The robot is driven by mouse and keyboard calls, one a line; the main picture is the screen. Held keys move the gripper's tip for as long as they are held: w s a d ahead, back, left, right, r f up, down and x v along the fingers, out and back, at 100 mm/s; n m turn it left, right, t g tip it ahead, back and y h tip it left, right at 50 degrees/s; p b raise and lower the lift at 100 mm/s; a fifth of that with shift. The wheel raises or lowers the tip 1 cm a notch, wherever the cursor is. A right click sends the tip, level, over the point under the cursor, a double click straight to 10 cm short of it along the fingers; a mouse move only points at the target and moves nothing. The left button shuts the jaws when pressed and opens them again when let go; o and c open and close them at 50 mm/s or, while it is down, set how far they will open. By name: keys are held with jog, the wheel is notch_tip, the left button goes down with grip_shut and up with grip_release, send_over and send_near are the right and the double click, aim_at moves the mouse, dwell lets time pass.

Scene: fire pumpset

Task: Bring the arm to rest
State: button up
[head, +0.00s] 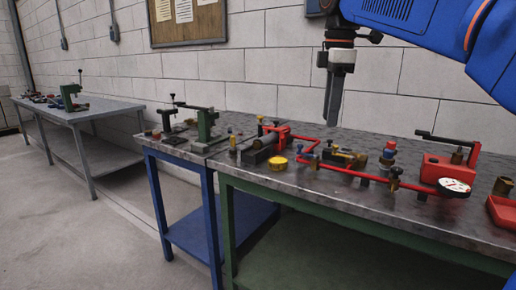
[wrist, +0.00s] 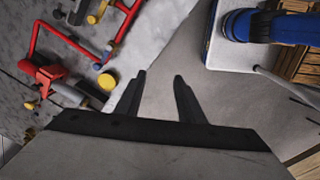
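My gripper (head: 334,108) hangs from the blue arm above the metal-topped workbench (head: 300,187) with the green frame, its fingers pointing down. In the wrist view my gripper's two dark fingers (wrist: 158,85) stand apart with nothing between them. The gripper is open and empty, clear of the bench parts. In the wrist view the fingers lie over the bench edge and the grey floor.
Red pipework (head: 345,172), a yellow cap (head: 277,166), a red hand pump (head: 447,168) and a white gauge (head: 454,186) stand on the bench. A blue-framed bench (head: 178,150) adjoins at left. Another table (head: 80,112) stands farther left. Open floor (head: 70,230) lies in front.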

jog(key=s+d+f+m+t, duration=0.1)
jog(key=s+d+f+m, duration=0.2)
jog(key=s+f+m, duration=0.2)
jog(key=s+d+f+m+t, duration=0.1)
jog(key=s+d+f+m, duration=0.3)
jog(key=s+f, duration=0.7)
jog(key=s+d+f+m+t, duration=0.2)
jog(key=s+d+f+m, duration=0.2)
jog(key=f, duration=1.4)
jog(key=s+m, duration=0.3)
jog(key=s, duration=0.2)
jog(key=shift+f+m, duration=0.3)
jog(key=shift+m, duration=0.1)
